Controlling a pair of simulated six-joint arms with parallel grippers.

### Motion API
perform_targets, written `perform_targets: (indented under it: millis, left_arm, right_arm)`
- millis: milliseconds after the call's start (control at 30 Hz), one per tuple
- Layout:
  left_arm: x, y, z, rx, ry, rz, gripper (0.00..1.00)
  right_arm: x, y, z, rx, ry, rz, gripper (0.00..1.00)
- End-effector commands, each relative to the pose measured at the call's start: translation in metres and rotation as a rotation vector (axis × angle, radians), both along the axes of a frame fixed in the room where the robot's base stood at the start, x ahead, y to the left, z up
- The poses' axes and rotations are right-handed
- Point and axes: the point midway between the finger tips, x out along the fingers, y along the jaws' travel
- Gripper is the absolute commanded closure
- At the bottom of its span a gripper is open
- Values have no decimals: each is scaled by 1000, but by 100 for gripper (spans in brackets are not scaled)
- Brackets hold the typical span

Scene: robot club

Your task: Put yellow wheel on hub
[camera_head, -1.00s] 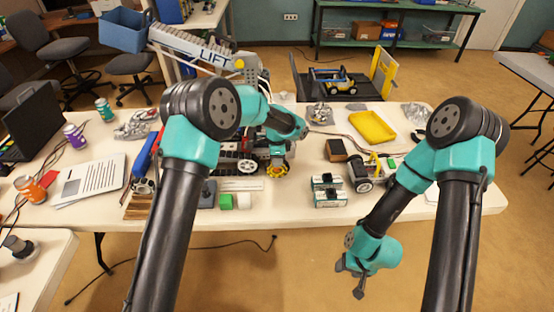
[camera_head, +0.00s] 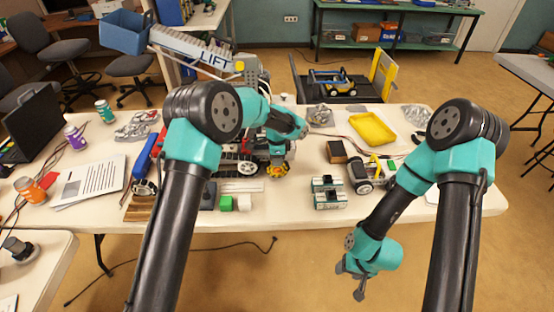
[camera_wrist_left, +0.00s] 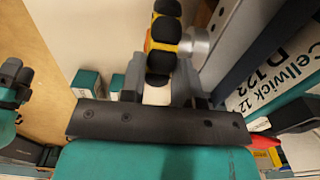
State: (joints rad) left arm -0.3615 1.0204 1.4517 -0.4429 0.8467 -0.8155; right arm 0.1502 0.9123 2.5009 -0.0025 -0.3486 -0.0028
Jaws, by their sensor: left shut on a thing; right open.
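The yellow wheel (camera_head: 278,171), with a yellow body and black rollers, is in my left gripper (camera_head: 278,158) at the front right corner of the robot on the table. In the left wrist view the yellow wheel (camera_wrist_left: 165,35) stands on edge between the fingers of my left gripper (camera_wrist_left: 160,90). A silver round hub (camera_wrist_left: 196,44) shows close to its right side; I cannot tell whether they touch. The robot's white wheel (camera_head: 246,168) is left of the yellow one. My right gripper (camera_head: 353,279) is open and empty in front of the table.
Two teal-and-white boxes (camera_head: 328,192) stand right of the wheel. A grey lift arm marked LIFT (camera_head: 195,45) rises behind.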

Motion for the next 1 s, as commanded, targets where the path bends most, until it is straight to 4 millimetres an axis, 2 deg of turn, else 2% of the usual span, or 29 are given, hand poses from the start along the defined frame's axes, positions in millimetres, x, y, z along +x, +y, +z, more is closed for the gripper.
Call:
perform_targets:
  millis: [1000]
  left_arm:
    - [9, 1, 0, 0, 1, 1, 93]
  right_arm:
    - [0, 0, 0, 0, 0, 0, 43]
